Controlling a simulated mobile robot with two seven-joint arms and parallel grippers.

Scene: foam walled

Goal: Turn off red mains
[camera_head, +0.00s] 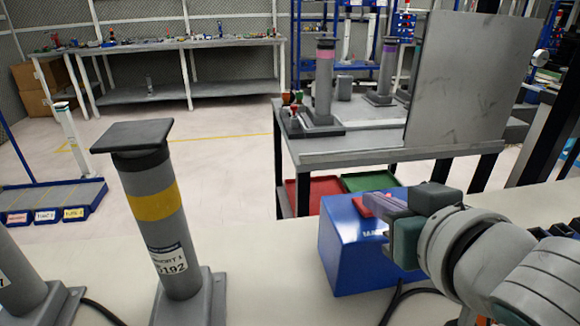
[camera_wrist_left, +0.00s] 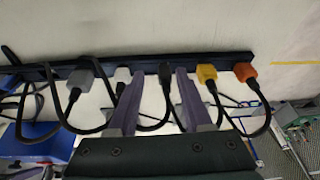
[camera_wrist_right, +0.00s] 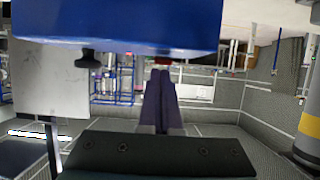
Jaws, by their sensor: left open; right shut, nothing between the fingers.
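A blue box (camera_head: 350,245) with partly hidden white lettering stands on the near worktop. A red part (camera_head: 363,207) shows on its top, partly hidden by my right gripper (camera_head: 370,202). The right gripper is shut and empty, its fingertips at or beside the red part; I cannot tell whether they touch. In the right wrist view the box (camera_wrist_right: 120,22) fills the top, with a bit of red (camera_wrist_right: 163,61) just beyond the closed fingertips (camera_wrist_right: 161,72). My left gripper (camera_wrist_left: 159,72) is open and empty, in the left wrist view only.
A dark power strip (camera_wrist_left: 215,60) with several plugs and looping cables lies by the left fingers. A grey post with a yellow band (camera_head: 155,205) stands left of the box. A grey panel (camera_head: 470,85) stands on the table behind.

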